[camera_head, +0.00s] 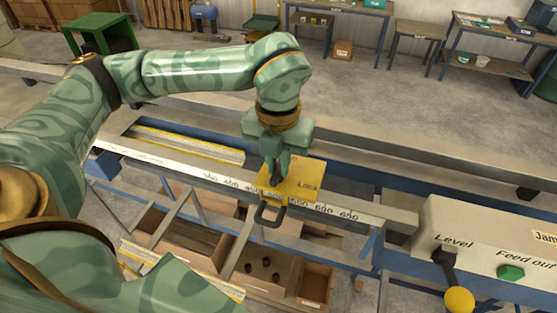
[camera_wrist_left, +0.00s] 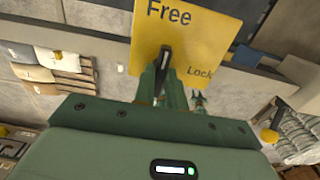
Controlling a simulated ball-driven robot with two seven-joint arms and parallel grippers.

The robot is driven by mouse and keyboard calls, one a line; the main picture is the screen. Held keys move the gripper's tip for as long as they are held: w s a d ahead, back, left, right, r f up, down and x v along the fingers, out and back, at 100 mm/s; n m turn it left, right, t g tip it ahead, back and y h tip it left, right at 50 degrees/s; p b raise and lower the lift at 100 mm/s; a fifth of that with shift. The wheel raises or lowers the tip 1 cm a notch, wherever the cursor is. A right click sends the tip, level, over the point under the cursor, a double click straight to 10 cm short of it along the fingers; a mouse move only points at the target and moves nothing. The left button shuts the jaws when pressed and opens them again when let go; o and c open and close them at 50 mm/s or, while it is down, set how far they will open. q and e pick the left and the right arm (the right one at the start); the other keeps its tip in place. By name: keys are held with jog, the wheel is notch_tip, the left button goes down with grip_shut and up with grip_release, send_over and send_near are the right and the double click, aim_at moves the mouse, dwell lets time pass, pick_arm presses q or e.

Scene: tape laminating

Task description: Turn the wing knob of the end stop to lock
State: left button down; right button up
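The end stop is a yellow plate (camera_head: 305,180) on the scaled rail, with "Lock" printed at its right and a dark loop handle (camera_head: 268,216) at its front. In the left wrist view the yellow plate (camera_wrist_left: 205,35) shows "Free" at the top and "Lock" at the lower right. The dark wing knob (camera_wrist_left: 164,58) stands nearly upright in that picture, below "Free" and left of "Lock". My left gripper (camera_head: 276,178) points down at the plate, its fingers (camera_wrist_left: 163,80) close together on both sides of the knob. They partly hide it. My right gripper is out of view.
The rail (camera_head: 180,165) carries printed numbers and runs across the bench. Wooden bins (camera_head: 265,265) sit below it. At right a beige control panel (camera_head: 480,235) bears a lever with a yellow ball (camera_head: 459,300) and a green button (camera_head: 510,272). Side tables stand at the back.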

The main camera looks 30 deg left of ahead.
pick_arm(q)
jog(key=shift+m, duration=0.5)
jog(key=m+b, duration=0.1)
jog(key=m, duration=0.2)
jog(key=shift+b, duration=0.35)
jog(key=m+b, duration=0.1)
jog(key=m, duration=0.8)
jog(key=shift+w+m+b, duration=0.1)
jog(key=shift+m+b, duration=0.3)
jog(key=shift+r+m, duration=0.1)
jog(key=shift+m, duration=1.9)
jog(key=c, duration=1.4)
grip_release()
jog(key=shift+c, duration=0.2)
